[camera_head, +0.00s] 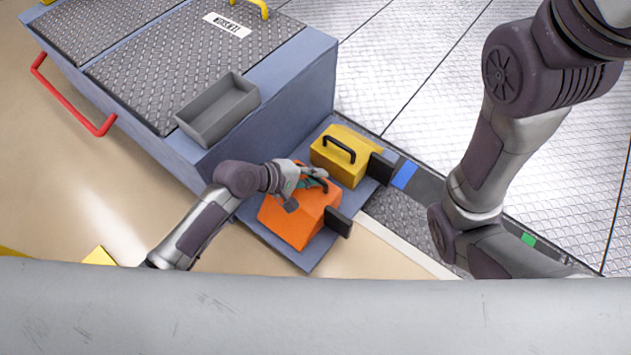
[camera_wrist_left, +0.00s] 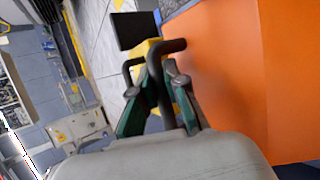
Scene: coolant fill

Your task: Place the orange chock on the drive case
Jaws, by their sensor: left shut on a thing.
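The orange chock (camera_head: 288,222) is a wedge-shaped block on a low blue-grey shelf in the head view. It has a dark handle on top and a black plate on its right side. My left gripper (camera_head: 314,181) is shut on its handle; the orange face fills the right of the left wrist view (camera_wrist_left: 215,70). The large blue-grey case (camera_head: 300,75) with tread-plate lids stands behind; no readable label names it as the drive case. My right arm shows at the right, but its gripper does not.
A yellow chock (camera_head: 342,152) with a black handle stands just behind the orange one on the shelf (camera_head: 310,262). An open grey tray (camera_head: 218,108) sits on the case's near edge. A red rail (camera_head: 72,95) sticks out at left. Tread-plate flooring lies at the right.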

